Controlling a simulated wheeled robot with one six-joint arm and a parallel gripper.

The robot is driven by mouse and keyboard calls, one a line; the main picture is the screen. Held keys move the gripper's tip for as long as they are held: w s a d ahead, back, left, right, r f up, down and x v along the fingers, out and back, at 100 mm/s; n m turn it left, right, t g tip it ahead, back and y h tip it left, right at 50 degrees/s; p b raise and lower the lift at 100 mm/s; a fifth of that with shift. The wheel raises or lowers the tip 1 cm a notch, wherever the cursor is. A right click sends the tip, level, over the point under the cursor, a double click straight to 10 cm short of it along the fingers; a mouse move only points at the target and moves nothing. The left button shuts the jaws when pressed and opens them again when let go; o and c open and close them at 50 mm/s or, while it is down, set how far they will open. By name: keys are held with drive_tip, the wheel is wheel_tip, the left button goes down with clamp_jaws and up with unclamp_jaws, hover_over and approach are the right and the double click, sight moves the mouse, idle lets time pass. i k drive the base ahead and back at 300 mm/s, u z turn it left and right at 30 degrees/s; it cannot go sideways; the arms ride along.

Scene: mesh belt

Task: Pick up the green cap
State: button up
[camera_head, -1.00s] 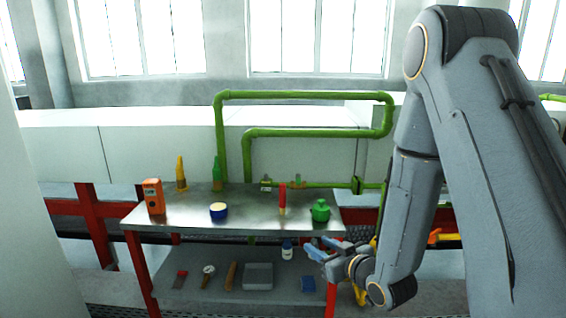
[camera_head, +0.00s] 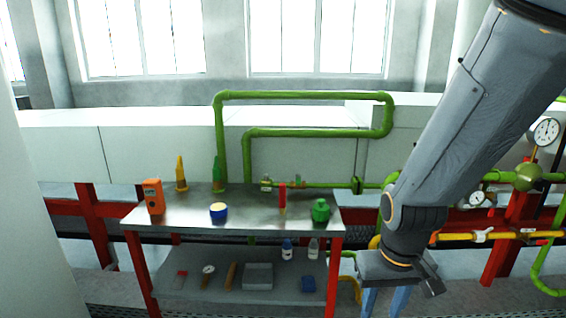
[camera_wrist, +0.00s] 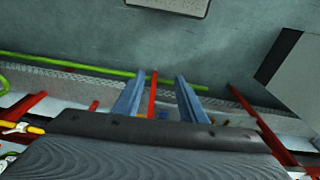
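The green cap (camera_head: 321,211), a round green piece with a narrower top, sits on the front right of the steel table's top (camera_head: 250,222). My gripper (camera_head: 384,303) hangs to the right of the table in the head view, pointing down, lower in the picture than the cap and apart from it. Its two blue fingers are spread with nothing between them. They also show apart in the wrist view (camera_wrist: 160,92). I cannot make out the cap in the wrist view.
The lower shelf holds a grey tray (camera_head: 258,275) and small items. Green pipes (camera_head: 305,95) run behind; yellow piping and gauges stand right.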

sight(321, 211)
drive_tip(key=z, duration=0.55)
drive_tip(key=i, duration=1.1)
drive_tip(key=u, duration=0.55)
